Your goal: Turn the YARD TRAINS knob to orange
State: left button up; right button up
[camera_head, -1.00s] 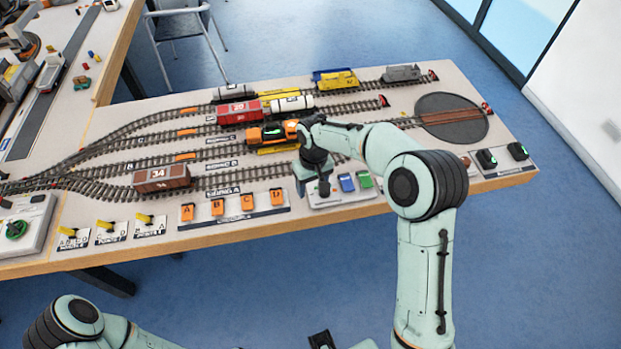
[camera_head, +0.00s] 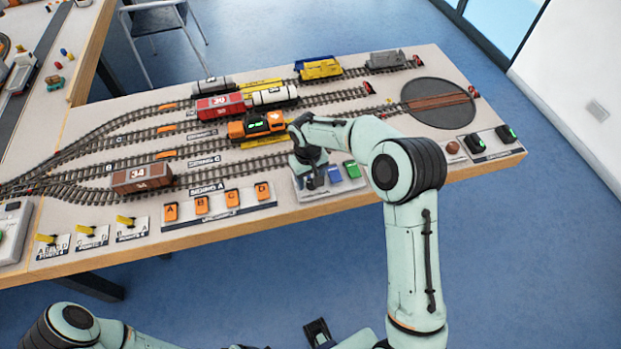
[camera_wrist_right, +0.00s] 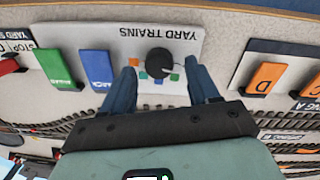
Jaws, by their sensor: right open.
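The YARD TRAINS knob (camera_wrist_right: 159,62) is a round black dial on a pale panel (camera_wrist_right: 190,40) in the right wrist view. Small coloured squares, among them green, blue and orange, lie along one side of it. Which colour the knob points to is too small to tell. My right gripper (camera_wrist_right: 163,80) is open, its two dark fingers either side of the knob and apart from it in the picture. In the head view my right gripper (camera_head: 314,180) hangs over the panel and hides the knob. A dark part at the bottom, perhaps my left gripper (camera_head: 318,330), is unclear.
Orange siding buttons, with D (camera_wrist_right: 265,79) nearest, are on the other side. Tracks with an orange locomotive (camera_head: 256,124) and wagons lie behind. The turntable (camera_head: 438,103) is further right.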

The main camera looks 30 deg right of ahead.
jog(key=shift+f, duration=0.45)
jog(key=shift+c, duration=0.2)
jog(key=c, duration=1)
